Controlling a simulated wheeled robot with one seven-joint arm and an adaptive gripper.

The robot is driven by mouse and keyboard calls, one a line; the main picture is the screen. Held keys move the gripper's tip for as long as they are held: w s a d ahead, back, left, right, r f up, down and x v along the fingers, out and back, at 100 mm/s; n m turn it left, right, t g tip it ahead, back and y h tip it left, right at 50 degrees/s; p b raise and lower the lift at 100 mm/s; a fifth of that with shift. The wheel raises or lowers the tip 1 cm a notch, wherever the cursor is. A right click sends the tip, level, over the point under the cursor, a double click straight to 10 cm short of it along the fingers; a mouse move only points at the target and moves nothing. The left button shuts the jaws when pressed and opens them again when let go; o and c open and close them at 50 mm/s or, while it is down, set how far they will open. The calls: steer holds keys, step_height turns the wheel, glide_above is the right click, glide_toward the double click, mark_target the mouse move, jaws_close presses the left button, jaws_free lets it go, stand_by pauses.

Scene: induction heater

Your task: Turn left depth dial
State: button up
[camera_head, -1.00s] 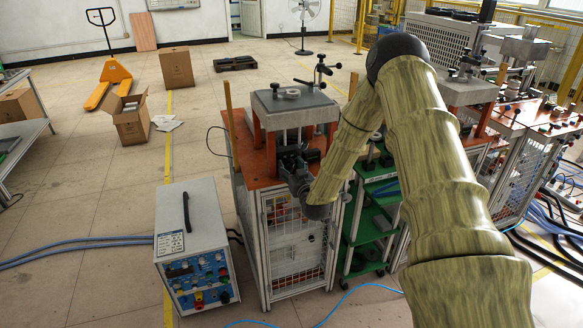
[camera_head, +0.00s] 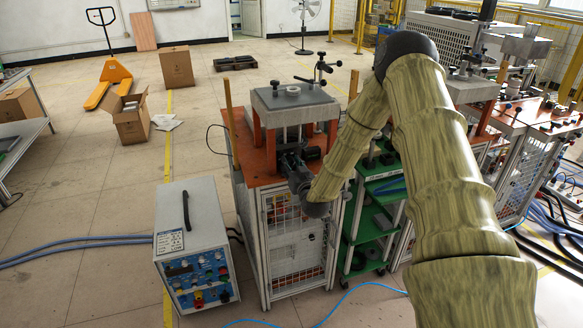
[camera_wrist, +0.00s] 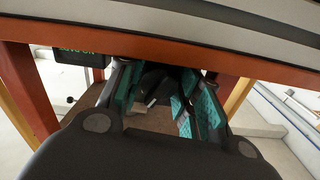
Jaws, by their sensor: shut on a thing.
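My gripper (camera_head: 286,148) reaches in under the grey top plate (camera_head: 292,103) of the orange-framed bench unit in the head view. In the wrist view my gripper (camera_wrist: 162,88) has its teal-padded fingers on both sides of a small dark part (camera_wrist: 152,83), and it is shut on it. This part looks like the dial, but its shape and markings are mostly hidden by shadow and the fingers. Whether it is the left depth dial cannot be told.
The orange crossbeam and legs (camera_wrist: 30,90) frame the narrow space around my gripper. A black display with green digits (camera_wrist: 80,55) is at its left. A white control box (camera_head: 190,225) stands on the floor left of the unit. A green shelf (camera_head: 375,220) stands at right.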

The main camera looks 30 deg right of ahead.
steer(key=o, duration=1)
steer(key=v, duration=1.2)
